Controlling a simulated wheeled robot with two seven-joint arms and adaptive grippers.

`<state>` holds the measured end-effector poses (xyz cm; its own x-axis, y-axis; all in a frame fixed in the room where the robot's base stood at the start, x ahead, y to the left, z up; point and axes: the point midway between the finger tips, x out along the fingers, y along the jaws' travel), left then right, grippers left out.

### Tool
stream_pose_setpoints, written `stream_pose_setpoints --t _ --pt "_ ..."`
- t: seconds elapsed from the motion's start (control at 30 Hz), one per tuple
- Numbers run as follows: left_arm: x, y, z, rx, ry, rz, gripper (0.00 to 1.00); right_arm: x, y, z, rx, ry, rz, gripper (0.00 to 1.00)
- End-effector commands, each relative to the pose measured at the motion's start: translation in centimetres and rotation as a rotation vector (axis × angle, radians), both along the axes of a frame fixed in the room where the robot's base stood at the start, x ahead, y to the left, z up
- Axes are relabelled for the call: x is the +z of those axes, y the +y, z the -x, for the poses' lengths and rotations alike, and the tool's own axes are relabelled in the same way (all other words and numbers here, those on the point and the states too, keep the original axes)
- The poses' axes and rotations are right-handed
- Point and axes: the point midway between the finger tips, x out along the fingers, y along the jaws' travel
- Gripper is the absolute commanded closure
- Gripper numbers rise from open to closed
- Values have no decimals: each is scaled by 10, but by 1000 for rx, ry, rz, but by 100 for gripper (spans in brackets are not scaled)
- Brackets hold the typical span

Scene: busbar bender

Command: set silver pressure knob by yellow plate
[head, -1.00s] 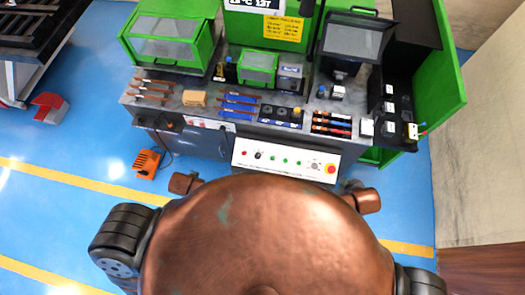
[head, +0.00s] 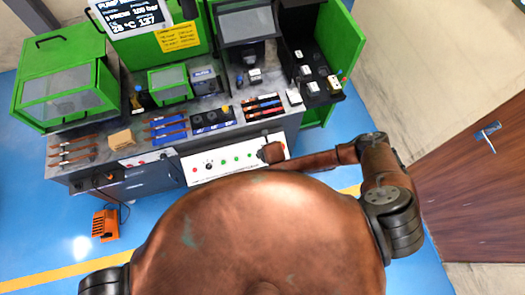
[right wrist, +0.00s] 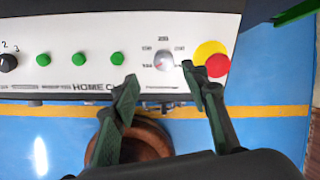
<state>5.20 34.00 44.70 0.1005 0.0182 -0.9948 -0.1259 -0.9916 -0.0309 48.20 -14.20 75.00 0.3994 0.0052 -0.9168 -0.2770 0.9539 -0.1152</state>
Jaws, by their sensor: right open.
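The silver pressure knob (right wrist: 164,63) is on the white control panel (right wrist: 92,32), with a printed scale around it whose numbers are too blurred to read surely. My right gripper (right wrist: 160,78) is open, its dark fingers apart just below the knob in the picture; I see no contact. In the head view my right arm reaches the panel (head: 203,176) and hides its right part, knob included. The yellow plate (head: 175,37) with small unreadable text is on the green machine back, below a white display (head: 135,14). My left gripper is out of view.
A red button on a yellow disc (right wrist: 208,54) is right of the knob. Green buttons (right wrist: 78,59) and a black selector (right wrist: 7,63) are to its left. An orange foot pedal (head: 105,223) is on the floor. A wooden door (head: 475,190) is at right.

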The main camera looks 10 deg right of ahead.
Motion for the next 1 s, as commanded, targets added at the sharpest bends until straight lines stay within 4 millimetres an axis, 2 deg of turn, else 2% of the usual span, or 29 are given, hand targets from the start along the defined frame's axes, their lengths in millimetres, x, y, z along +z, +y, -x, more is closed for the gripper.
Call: stream_pose_setpoints --t 0.1,0.53,0.7,0.97,1.0 --pt "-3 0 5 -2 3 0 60 -9 -6 -5 24 -3 22 59" --pt "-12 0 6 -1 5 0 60 -64 -5 -29 21 -2 19 59" --pt "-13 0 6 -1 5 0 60 -72 -4 -33 21 -2 18 59" --pt "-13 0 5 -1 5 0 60 -72 -5 -33 21 -2 18 59" --pt "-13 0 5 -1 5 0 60 -72 -5 -33 21 -2 18 61"
